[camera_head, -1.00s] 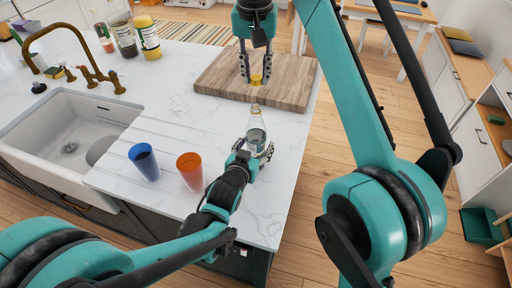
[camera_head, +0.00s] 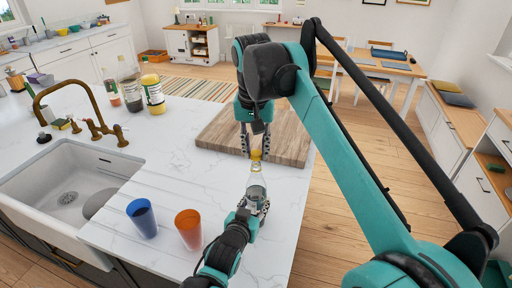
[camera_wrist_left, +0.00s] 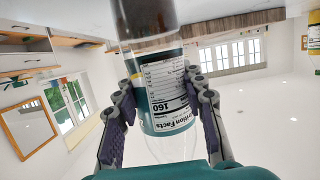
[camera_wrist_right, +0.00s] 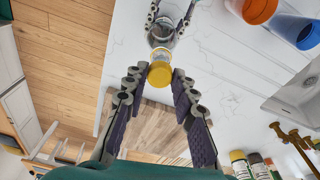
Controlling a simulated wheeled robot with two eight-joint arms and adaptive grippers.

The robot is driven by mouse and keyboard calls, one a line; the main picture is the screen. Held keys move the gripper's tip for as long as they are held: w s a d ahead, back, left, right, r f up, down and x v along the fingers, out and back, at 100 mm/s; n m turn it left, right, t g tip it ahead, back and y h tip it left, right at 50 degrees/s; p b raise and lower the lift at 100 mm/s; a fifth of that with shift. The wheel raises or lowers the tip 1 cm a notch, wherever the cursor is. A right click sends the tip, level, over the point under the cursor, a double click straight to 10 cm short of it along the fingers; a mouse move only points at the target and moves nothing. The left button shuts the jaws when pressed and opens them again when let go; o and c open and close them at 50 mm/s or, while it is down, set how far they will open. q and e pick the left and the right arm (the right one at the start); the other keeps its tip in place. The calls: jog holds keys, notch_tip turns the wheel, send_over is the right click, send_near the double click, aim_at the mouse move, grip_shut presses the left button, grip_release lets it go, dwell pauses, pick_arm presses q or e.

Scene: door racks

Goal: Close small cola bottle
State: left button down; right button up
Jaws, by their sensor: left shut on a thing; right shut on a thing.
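The small cola bottle (camera_head: 256,188) stands upright, clear with dark liquid low inside. My left gripper (camera_head: 255,208) is shut on its body from both sides; the left wrist view shows the bottle's nutrition label (camera_wrist_left: 168,95) between the pads. My right gripper (camera_head: 254,148) points down and is shut on the yellow cap (camera_head: 255,156). The cap also shows between the fingertips in the right wrist view (camera_wrist_right: 160,74). The cap is at the top of the bottle's neck; I cannot tell whether they touch. The cap hides the bottle's mouth.
A blue cup (camera_head: 142,218) and an orange cup (camera_head: 188,228) stand left of the bottle. The wooden board (camera_head: 220,132) lies behind it. The sink (camera_head: 65,190), brass faucet (camera_head: 75,115) and several bottles and jars are further left. The counter's right edge is close.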

jog(key=shift+f, duration=0.15)
dwell(0.4)
jog(key=shift+f, duration=0.8)
jog(key=shift+f, duration=0.55)
